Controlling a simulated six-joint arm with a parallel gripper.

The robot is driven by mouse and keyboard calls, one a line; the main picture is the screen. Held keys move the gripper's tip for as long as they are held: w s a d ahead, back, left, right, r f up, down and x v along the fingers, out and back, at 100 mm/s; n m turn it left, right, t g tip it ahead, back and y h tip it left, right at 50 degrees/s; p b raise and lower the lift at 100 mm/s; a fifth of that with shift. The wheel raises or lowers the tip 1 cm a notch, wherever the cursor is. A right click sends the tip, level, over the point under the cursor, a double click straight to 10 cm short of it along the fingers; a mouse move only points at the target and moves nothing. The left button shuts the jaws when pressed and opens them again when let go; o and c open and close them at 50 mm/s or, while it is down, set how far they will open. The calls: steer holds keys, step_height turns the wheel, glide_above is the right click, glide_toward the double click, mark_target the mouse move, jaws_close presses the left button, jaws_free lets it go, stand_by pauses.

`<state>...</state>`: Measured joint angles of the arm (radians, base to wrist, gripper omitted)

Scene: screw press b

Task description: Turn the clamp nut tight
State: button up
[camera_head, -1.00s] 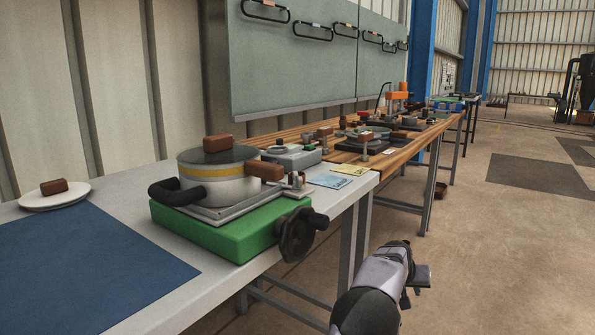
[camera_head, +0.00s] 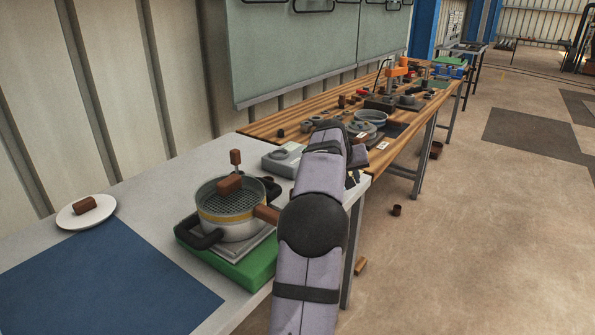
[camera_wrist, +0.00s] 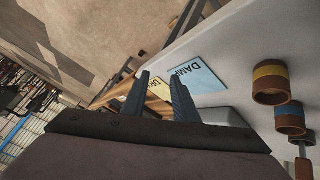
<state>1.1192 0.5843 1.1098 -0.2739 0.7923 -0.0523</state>
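The press is a round metal pot (camera_head: 226,229) with a yellow band on a green base (camera_head: 245,270), at the left in the head view. A brown block (camera_head: 229,184) sits on its top, and a brown handle (camera_head: 265,214) sticks out to the right. I cannot pick out the clamp nut with certainty; my arm covers the press's right side. My gripper (camera_wrist: 159,77) shows in the wrist view with its two fingers apart and nothing between them. It points toward the table's edge near the cards, away from the pot.
A blue card (camera_wrist: 199,76) marked DAMP and a yellow card (camera_wrist: 160,90) lie near my fingers. Brown rings with a yellow band (camera_wrist: 270,82) and a blue band (camera_wrist: 290,119) stand to the right. A white plate (camera_head: 66,219) holds a brown block; the blue mat (camera_head: 110,280) is clear.

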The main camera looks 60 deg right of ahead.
steer(key=w+a+r+n+y+p, duration=0.1)
steer(key=a+r+y+p, duration=0.1)
steer(key=a+p, duration=0.4)
steer(key=w+a+r+n+y+p, duration=0.1)
steer(key=a+r+y+p, duration=0.2)
steer(key=a+p, duration=0.4)
steer(key=w+a+r+g+y+p, duration=0.1)
steer(key=a+r+y+p, duration=0.2)
steer(key=a+p, duration=0.3)
steer(key=shift+w+a+r+n+p, duration=0.2)
steer(key=shift+r+p, duration=0.2)
steer(key=shift+p, duration=0.6)
steer(key=shift+w+a+r+n+p, duration=0.15)
steer(key=shift+r+p, duration=0.25)
steer(key=shift+p, duration=0.6)
steer(key=shift+s+a+f+p, duration=0.1)
steer(key=shift+f+p, duration=1.05)
steer(key=shift+f, duration=2.6)
jaws_close()
